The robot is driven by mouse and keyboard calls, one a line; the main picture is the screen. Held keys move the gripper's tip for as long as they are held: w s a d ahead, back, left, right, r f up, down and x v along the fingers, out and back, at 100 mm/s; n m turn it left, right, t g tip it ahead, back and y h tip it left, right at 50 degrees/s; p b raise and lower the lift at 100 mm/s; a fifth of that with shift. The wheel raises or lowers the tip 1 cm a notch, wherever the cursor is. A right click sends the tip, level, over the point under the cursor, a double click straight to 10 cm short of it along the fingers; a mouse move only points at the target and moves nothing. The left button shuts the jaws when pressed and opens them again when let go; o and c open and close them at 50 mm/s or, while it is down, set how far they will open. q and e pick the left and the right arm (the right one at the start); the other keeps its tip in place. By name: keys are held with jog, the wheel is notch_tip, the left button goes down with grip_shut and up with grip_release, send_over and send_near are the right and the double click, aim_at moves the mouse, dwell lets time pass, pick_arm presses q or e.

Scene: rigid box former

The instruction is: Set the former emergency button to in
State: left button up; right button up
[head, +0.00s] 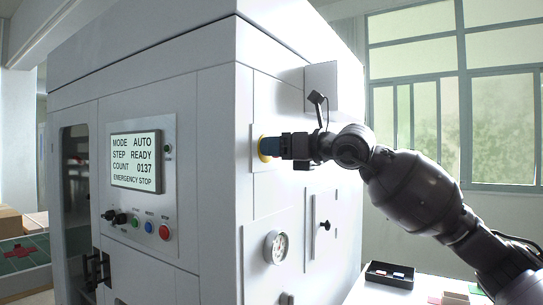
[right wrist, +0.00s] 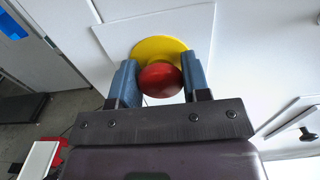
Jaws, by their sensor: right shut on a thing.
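The emergency button is a red mushroom head (right wrist: 160,80) on a round yellow base (right wrist: 150,48), fixed to a pale square plate on the machine's side. In the head view only the edge of the yellow base (head: 263,148) shows; the red head is hidden by my gripper. My right gripper (head: 271,146) is at the button, its two blue fingers on either side of the red head, shut on it. My left gripper is not in view. The machine's screen (head: 136,160) reads MODE AUTO, STEP READY, COUNT 0137, EMERGENCY STOP.
Below the screen are black knobs, small coloured buttons and a red button (head: 164,232). A round gauge (head: 276,247) and a panel with a black knob (head: 324,226) sit below the gripper. A black tray (head: 390,275) stands on a white table at the lower right.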

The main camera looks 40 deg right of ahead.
jog(key=shift+r, duration=0.1)
jog(key=o, duration=1.2)
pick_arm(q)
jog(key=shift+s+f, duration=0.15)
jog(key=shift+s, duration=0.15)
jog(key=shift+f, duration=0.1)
pick_arm(e)
jog(key=shift+s, duration=0.1)
